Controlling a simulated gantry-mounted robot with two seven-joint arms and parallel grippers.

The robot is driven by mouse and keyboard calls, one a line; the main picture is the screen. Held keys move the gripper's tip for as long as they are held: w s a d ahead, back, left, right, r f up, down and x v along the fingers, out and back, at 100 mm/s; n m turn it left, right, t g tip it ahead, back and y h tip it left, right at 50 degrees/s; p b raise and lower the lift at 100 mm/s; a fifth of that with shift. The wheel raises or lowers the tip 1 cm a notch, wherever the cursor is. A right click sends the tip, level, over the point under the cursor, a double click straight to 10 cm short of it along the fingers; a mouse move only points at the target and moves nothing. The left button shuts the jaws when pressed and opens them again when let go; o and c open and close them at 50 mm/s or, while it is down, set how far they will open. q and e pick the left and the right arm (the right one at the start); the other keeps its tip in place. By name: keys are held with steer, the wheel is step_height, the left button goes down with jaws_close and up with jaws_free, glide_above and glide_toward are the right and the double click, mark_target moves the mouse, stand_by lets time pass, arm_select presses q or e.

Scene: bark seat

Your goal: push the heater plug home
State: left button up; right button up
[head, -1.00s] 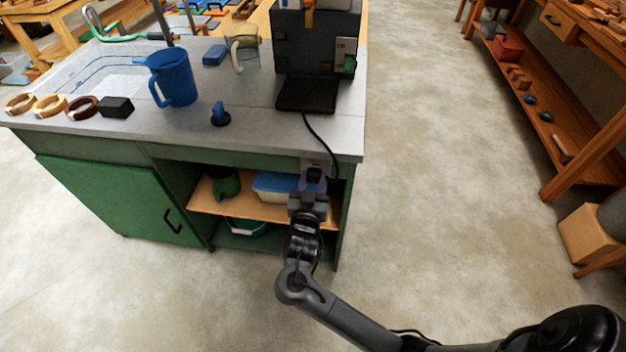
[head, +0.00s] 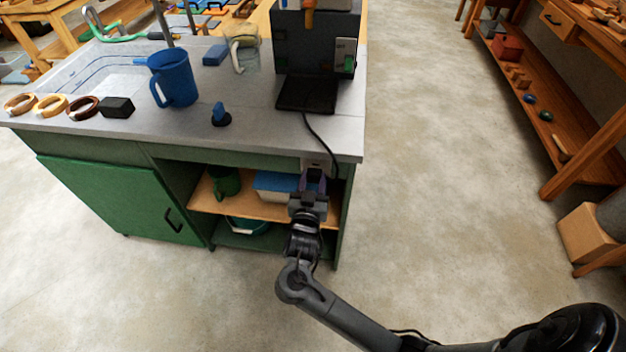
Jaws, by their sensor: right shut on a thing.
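The heater (head: 300,50) is a dark upright box with a flat dark base on the grey counter top. Its black cord (head: 326,146) drops over the counter's front edge toward a pale socket (head: 313,163) on the front of the bench. My right gripper (head: 314,180) is at the socket, just below it, shut on the heater plug. The plug is mostly hidden by the fingers, and I cannot tell how deep it sits. My left gripper is not in view.
A blue jug (head: 173,78), a small blue-handled item (head: 220,115) and a clear jug (head: 244,50) stand on the counter. Below, the open shelf (head: 262,211) holds a green mug (head: 225,182) and a blue-lidded box (head: 273,187).

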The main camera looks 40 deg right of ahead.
steer(key=shift+w+d, duration=0.1)
stand_by(0.7)
steer(key=shift+w+d, duration=0.35)
steer(key=shift+d, duration=0.05)
stand_by(0.4)
steer(key=o, duration=1.1)
steer(key=shift+o, duration=0.2)
steer(key=shift+a, duration=0.1)
